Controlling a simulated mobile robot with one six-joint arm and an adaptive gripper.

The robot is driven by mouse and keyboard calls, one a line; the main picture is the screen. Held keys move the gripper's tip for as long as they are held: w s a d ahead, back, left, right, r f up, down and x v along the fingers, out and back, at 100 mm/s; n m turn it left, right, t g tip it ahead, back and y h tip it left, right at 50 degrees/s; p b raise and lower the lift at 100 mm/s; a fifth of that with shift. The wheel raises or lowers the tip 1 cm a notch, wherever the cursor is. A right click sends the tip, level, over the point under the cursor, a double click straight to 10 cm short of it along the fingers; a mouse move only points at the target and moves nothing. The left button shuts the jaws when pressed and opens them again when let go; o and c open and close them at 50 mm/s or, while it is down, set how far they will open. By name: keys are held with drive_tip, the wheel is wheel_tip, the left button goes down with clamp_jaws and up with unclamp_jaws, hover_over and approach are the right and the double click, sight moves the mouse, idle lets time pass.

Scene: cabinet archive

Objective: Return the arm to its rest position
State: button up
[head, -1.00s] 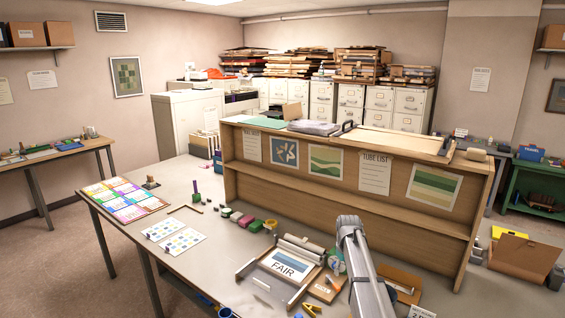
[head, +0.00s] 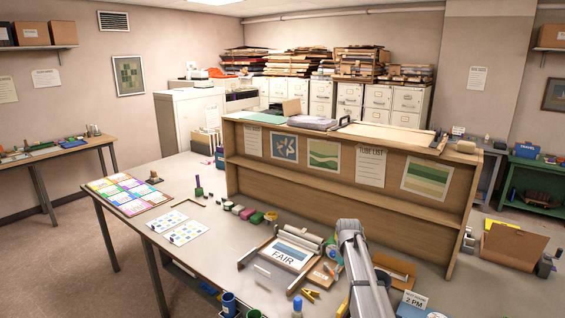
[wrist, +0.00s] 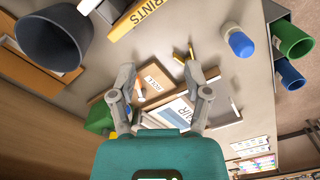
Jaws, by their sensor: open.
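My gripper (wrist: 160,82) shows in the wrist view with its two grey fingers spread apart. It is open, and nothing is between the fingers. It hangs above the worktable, over the area with the FAIR sheet (wrist: 182,112). My grey arm link (head: 361,268) rises at the lower middle of the head view. The gripper itself is not visible in the head view.
The worktable (head: 195,262) holds the FAIR sheet (head: 290,253), a blue-capped bottle (head: 297,306) and a wooden shelf unit (head: 345,205). A dark cup (wrist: 52,42) and yellow PRINTS box (wrist: 140,22) lie near the gripper in the wrist view. Floor at left is clear.

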drive_tip(key=s+a+f+m+b, duration=0.1)
drive_tip(key=s+f+b, duration=0.2)
drive_tip(key=s, duration=0.6)
drive_tip(key=s+a+f+m+b, duration=0.1)
drive_tip(key=s+a+f+b, duration=0.1)
drive_tip(key=s, duration=0.7)
drive_tip(key=s+a+f+m+b, duration=0.1)
drive_tip(key=s+f+b, duration=0.3)
drive_tip(key=s, duration=0.5)
drive_tip(key=shift+a+m, duration=0.15)
drive_tip(key=shift+m, duration=0.45)
drive_tip(key=shift+s, duration=0.1)
